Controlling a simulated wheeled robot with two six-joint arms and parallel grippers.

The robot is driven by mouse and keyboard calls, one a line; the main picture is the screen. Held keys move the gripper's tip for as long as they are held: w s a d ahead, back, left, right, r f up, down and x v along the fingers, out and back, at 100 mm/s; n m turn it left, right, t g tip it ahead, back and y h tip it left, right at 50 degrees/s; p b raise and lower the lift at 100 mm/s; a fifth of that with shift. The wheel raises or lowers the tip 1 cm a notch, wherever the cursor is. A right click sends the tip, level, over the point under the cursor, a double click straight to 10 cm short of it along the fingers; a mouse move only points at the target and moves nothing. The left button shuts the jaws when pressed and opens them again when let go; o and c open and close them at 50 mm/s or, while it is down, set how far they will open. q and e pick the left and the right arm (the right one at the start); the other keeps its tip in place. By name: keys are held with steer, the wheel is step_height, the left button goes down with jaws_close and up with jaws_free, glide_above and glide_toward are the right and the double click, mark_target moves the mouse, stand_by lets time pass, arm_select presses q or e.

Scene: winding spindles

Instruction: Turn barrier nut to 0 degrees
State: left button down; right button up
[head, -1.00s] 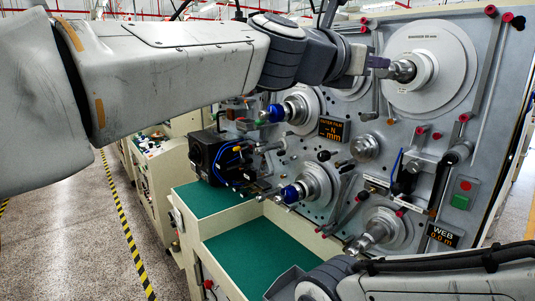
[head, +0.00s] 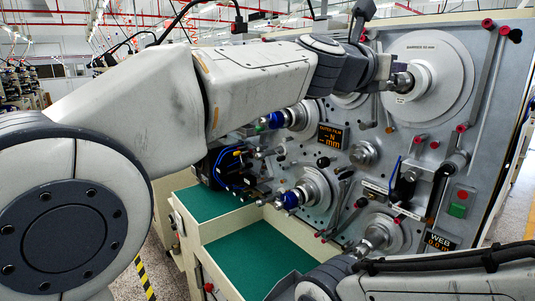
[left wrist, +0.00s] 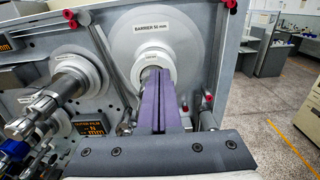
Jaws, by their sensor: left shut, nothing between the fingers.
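The barrier spindle carries a large pale grey disc (head: 440,60) labelled BARRIER, at the upper right of the machine panel in the head view. Its metal nut (head: 403,82) sticks out from the white hub at the disc's centre. My left gripper (head: 388,84) is at the nut's near end in the head view; whether it touches is unclear. In the left wrist view my left gripper's purple fingers (left wrist: 160,98) are shut together and point at the hub (left wrist: 156,62). They hide most of the nut, so its angle cannot be read.
Another spindle (left wrist: 45,105) stands left of the fingers in the left wrist view. Red-knobbed bars (head: 478,75) flank the disc. Lower spindles (head: 306,190), a display (head: 332,135) and green-topped benches (head: 255,258) lie below. My right arm (head: 430,275) crosses the lower right.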

arm_select(q)
steer(key=shift+w+a+f+b, duration=0.1)
steer(key=shift+f+b, duration=0.2)
steer(key=shift+f, duration=0.05)
stand_by(0.5)
steer(key=shift+w+a, duration=0.1)
steer(key=shift+w, duration=0.05)
steer(key=shift+w+a+r, duration=0.1)
steer(key=shift+w+a, duration=0.15)
steer(key=shift+w, duration=0.05)
steer(key=shift+w+a+p, duration=0.2)
steer(key=shift+w+p, duration=0.1)
steer(key=shift+w+a+f, duration=0.1)
steer(key=shift+w+f, duration=0.05)
steer(key=shift+f, duration=0.1)
stand_by(0.5)
steer(key=shift+w+a+r+p, duration=0.15)
steer(key=shift+r+p, duration=0.25)
steer(key=b+v, duration=0.2)
steer(key=v, duration=0.4)
steer(key=shift+r, duration=0.2)
